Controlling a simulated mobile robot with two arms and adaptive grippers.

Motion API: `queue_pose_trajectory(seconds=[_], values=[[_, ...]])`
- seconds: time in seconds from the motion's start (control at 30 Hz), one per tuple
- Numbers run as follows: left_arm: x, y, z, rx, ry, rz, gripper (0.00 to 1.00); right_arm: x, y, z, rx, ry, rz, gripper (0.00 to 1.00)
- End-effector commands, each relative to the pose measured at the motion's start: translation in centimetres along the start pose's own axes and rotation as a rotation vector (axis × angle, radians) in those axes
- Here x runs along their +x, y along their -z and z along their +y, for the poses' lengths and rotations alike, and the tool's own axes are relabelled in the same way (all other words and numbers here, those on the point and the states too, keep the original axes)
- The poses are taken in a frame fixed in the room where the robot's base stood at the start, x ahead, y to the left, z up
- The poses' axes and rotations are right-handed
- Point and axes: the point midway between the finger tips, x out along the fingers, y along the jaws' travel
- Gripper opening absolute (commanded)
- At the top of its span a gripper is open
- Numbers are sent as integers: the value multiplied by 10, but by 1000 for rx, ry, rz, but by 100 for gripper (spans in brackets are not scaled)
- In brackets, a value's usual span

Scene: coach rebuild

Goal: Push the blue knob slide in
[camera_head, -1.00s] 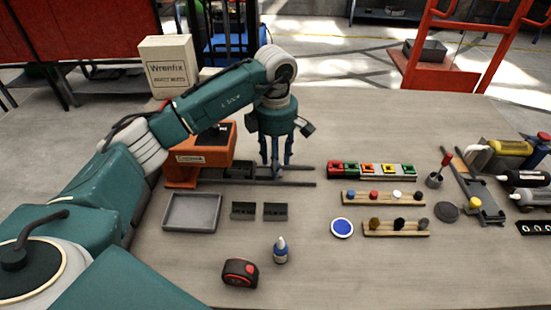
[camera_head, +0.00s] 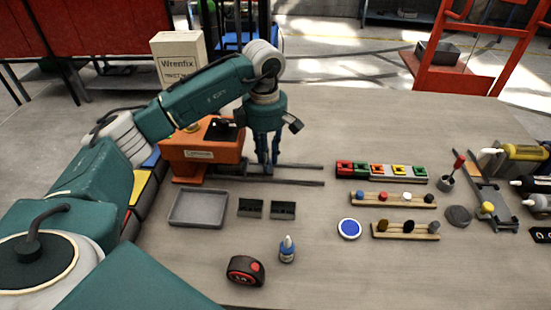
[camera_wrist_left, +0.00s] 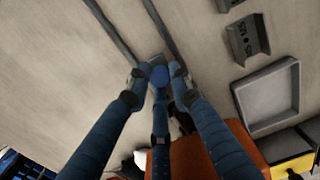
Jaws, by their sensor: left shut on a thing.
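The orange machine (camera_head: 206,155) stands at the back left of the table, with two dark rails (camera_head: 303,174) running out to its right. My left gripper (camera_head: 267,168) points down over the rails, just right of the orange body. In the left wrist view its blue fingers (camera_wrist_left: 160,88) close around the round blue knob (camera_wrist_left: 159,76), which sits on a small grey slide part between the rails. The orange body also shows below the fingers there (camera_wrist_left: 198,158). In the head view the fingers hide the knob. My right gripper is not in view.
A grey tray (camera_head: 174,219) and two small dark brackets (camera_head: 283,210) lie in front of the machine. A tape measure (camera_head: 245,270) and small bottle (camera_head: 287,250) stand nearer. A colored block strip (camera_head: 382,172) lies right of the rails. The rails' outer ends are clear.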

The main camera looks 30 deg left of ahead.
Motion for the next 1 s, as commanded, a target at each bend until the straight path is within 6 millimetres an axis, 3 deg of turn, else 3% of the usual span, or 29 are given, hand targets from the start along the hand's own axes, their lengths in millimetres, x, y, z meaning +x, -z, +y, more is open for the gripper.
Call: queue_pose_trajectory(seconds=[0.17, 0.2, 0.27, 0.3, 0.67, 1.0], values=[[0, 5, 1, -7, -1, 11, 0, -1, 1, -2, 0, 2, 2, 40], [0, 5, 1, -8, -1, 11, 27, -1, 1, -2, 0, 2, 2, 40], [0, 5, 1, -8, -1, 11, 39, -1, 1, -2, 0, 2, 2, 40], [0, 4, 1, -7, -1, 10, 40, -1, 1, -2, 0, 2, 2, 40], [-6, 2, 1, -5, -1, 6, 40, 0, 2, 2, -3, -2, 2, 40], [-73, 3, 2, -6, -4, 4, 40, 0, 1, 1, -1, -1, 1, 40]])
